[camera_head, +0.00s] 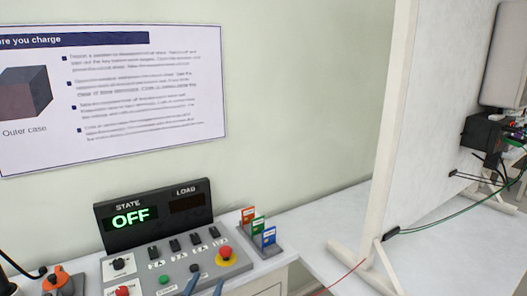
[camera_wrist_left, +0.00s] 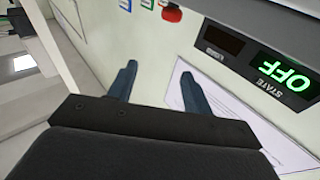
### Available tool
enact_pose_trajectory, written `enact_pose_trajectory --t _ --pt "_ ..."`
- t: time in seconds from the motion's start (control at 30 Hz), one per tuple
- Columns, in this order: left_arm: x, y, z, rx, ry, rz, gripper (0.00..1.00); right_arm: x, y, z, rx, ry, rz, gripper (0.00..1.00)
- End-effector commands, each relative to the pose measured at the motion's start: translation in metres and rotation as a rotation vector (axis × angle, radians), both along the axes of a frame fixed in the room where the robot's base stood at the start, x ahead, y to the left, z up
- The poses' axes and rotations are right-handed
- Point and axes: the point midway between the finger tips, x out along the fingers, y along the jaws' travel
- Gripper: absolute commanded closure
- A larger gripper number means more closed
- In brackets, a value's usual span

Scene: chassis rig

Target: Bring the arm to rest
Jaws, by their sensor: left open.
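My left gripper (camera_head: 205,286) shows at the bottom edge of the head view as two blue-grey fingertips in front of the control console (camera_head: 165,262). In the left wrist view the two fingers (camera_wrist_left: 158,88) stand apart with nothing between them. The gripper is open and empty, and the rest of the arm is out of the head view. My right gripper does not show.
The console's display (camera_head: 130,218) reads STATE OFF, and its LOAD window is dark. A red button (camera_head: 225,252) is on it. A rack of coloured cards (camera_head: 258,232) stands to its right. A white panel (camera_head: 405,130) stands farther right, with a red wire and a green wire nearby.

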Motion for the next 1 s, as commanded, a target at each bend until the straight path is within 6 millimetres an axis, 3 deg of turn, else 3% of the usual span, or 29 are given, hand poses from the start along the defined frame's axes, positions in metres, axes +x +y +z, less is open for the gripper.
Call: enact_pose_trajectory --t 0.17,0.27,0.4,0.5,0.6,0.73,0.87,1.0 --pt "-0.032 0.021 -0.082 0.008 0.346 0.163 0.50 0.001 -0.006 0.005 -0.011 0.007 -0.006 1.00" --pt "-0.063 0.027 -0.128 0.034 0.555 0.212 0.50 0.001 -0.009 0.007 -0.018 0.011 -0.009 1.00" --pt "-0.123 0.026 -0.188 0.083 0.866 0.221 0.50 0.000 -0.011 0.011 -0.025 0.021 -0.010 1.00" --pt "-0.172 0.020 -0.222 0.121 1.079 0.185 0.50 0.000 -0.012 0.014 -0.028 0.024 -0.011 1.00" --pt "-0.220 0.011 -0.244 0.154 1.259 0.124 0.50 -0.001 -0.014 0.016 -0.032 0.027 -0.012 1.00" --pt "-0.266 0.002 -0.259 0.185 1.420 0.043 0.50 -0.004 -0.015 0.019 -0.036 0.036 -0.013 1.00" --pt "-0.290 -0.003 -0.263 0.199 1.497 -0.006 0.50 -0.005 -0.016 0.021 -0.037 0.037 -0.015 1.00" --pt "-0.295 -0.004 -0.264 0.205 1.515 -0.021 0.50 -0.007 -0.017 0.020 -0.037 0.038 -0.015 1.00"
